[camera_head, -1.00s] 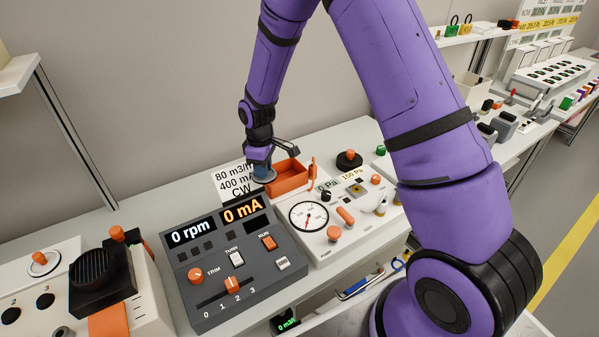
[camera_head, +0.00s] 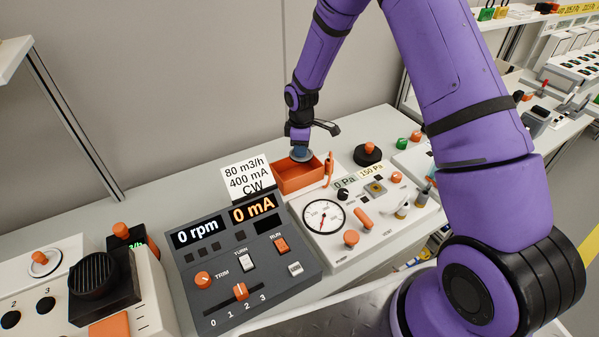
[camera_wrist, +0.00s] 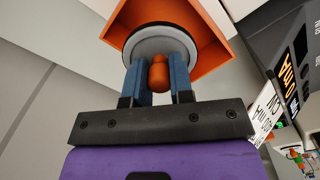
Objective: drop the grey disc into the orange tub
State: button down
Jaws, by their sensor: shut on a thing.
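The grey disc (camera_wrist: 160,38) has a dark rim and an orange knob, and in the wrist view it is between the blue fingers of my gripper (camera_wrist: 159,80). My gripper is shut on the orange knob. The orange tub (camera_head: 299,178) stands on the bench behind the panels. In the head view my gripper (camera_head: 301,150) holds the grey disc (camera_head: 301,156) over the tub's opening. In the wrist view the tub (camera_wrist: 206,20) shows around and behind the disc. The tub's floor is mostly hidden by the disc.
A white sign (camera_head: 246,177) stands just left of the tub. A dark control panel (camera_head: 235,262) and a white gauge panel (camera_head: 340,222) lie in front of it. A black base with an orange knob (camera_head: 368,153) is to the right. The bench left of the sign is clear.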

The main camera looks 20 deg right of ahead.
jog(key=shift+f, duration=1.5)
jog(key=c, duration=0.9)
grip_release()
notch_tip(320, 180, up, 11)
jog(key=shift+f, duration=0.1)
